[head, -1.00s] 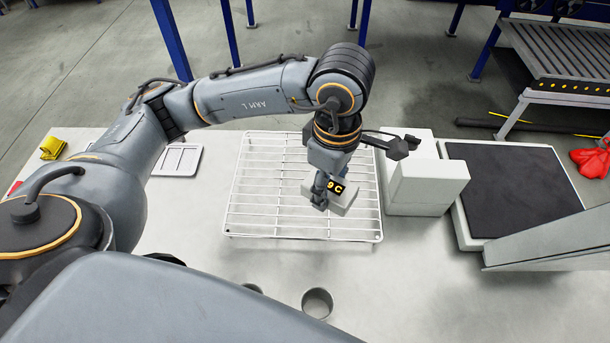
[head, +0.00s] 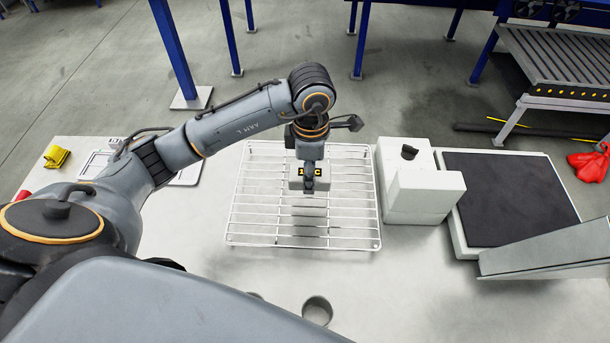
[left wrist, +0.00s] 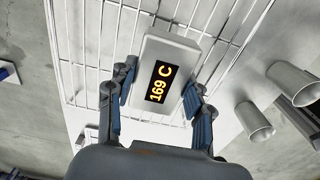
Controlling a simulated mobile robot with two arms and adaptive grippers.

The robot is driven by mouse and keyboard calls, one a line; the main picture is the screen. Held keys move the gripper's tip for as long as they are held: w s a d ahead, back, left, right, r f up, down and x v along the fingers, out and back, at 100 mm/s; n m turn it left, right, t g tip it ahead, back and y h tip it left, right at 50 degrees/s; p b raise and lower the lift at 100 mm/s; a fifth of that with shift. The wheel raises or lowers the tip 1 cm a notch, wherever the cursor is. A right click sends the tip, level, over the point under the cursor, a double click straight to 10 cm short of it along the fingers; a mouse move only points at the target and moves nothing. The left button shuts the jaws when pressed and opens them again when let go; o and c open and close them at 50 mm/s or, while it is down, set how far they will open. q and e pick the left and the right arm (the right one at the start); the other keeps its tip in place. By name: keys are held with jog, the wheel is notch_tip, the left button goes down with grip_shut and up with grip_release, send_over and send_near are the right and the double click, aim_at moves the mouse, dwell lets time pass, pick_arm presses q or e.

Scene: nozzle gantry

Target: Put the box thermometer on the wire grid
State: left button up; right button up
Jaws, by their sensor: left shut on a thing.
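The box thermometer is a small pale box (head: 296,183) with a black display and yellow digits. In the left wrist view the box thermometer (left wrist: 168,50) reads 169 C. My left gripper (head: 309,187) is shut on it, with a blue-padded finger on each side. It holds the box over the middle of the white wire grid (head: 300,242), which lies on the pale table. A shadow falls on the grid below the box. Whether the box touches the wires I cannot tell. My right gripper is not in view.
White boxes (head: 425,193) stand close to the right of the grid. Beyond them is a dark-topped platform (head: 510,190). A grey cup (head: 317,311) stands in front of the grid, with another partly hidden beside it. A yellow item (head: 57,156) lies at the left.

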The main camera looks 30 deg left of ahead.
pick_arm(q)
jog(key=shift+w+a+f, duration=0.3)
jog(key=shift+a+f, duration=0.1)
jog(key=shift+f, duration=0.15)
jog(key=shift+w+a+f, duration=0.25)
jog(key=shift+a+f, duration=0.1)
jog(key=shift+f, duration=0.15)
jog(key=f+p, duration=0.2)
jog(key=f, duration=0.1)
jog(key=shift+w+a, duration=0.15)
jog(key=shift+a, duration=0.05)
jog(key=shift+f, duration=0.3)
jog(key=shift+f, duration=0.1)
jog(key=shift+f, duration=0.15)
jog(key=o, duration=1.5)
